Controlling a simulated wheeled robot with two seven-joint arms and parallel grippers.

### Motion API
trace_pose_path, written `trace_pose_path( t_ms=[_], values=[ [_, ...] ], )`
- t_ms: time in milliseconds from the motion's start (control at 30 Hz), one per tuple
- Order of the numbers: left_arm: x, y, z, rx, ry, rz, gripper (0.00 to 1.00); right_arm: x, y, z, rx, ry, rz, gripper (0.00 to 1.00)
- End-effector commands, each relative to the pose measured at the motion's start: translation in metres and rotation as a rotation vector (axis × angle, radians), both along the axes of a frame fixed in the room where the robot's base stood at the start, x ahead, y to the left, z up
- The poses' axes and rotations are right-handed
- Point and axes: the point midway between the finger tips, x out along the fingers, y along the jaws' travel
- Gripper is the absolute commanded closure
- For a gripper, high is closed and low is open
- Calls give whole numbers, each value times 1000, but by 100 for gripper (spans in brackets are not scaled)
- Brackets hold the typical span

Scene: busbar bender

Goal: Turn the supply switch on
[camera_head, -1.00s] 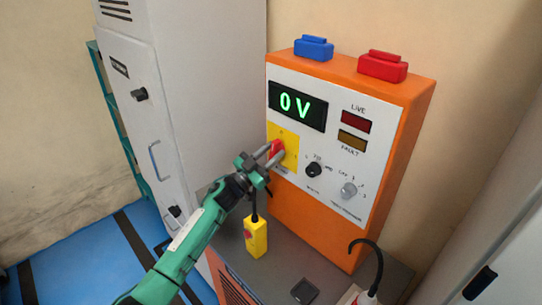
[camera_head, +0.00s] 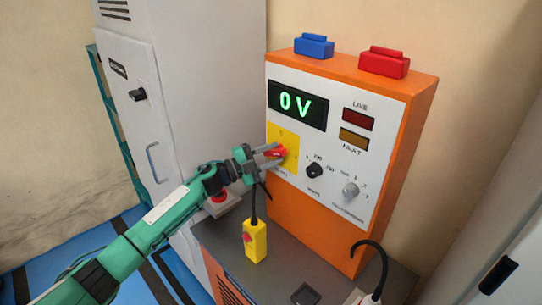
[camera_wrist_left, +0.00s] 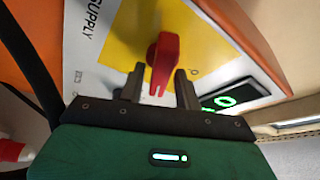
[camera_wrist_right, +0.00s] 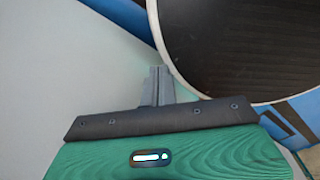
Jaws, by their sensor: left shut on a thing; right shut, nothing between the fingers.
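The supply switch is a red rotary handle (camera_head: 277,153) on a yellow plate (camera_head: 291,164) on the orange panel box's white front. In the head view the handle lies roughly sideways. My left gripper (camera_head: 272,156) is shut on it, with one finger on either side. In the left wrist view the red handle (camera_wrist_left: 163,58) stands between the two fingers (camera_wrist_left: 160,88) beside the word SUPPLY. The display (camera_head: 298,105) reads 0 V, and the LIVE lamp (camera_head: 358,119) looks dark red. My right gripper (camera_wrist_right: 158,85) shows only in its wrist view, shut and empty.
Two black and grey knobs (camera_head: 314,170) (camera_head: 351,190) sit right of the switch. A tall grey cabinet (camera_head: 190,90) stands left. Blue and red blocks (camera_head: 384,64) top the panel.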

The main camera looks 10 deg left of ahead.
Motion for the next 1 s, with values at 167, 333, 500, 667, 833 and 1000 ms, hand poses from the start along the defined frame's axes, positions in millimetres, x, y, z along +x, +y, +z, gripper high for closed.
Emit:
trace_pose_path(
  t_ms=[167, 333, 500, 667, 833, 1000],
  values=[
    [0, 0, 1, 132, -86, 1, 89, 0, 1, 3, 1, 0, 0, 100],
    [0, 0, 0, 235, -153, 0, 89, 0, 1, 5, 1, 0, 0, 100],
    [0, 0, 0, 310, -204, 0, 89, 0, 1, 8, 1, 0, 0, 100],
    [0, 0, -1, 355, -234, 0, 89, 0, 0, 9, 0, 0, 0, 100],
    [0, -1, -2, 376, -248, -1, 89, 0, -1, 10, -1, 0, 1, 100],
    [0, -1, -2, 381, -252, -1, 89, 0, -2, 10, -2, 0, 1, 100]
  ],
)
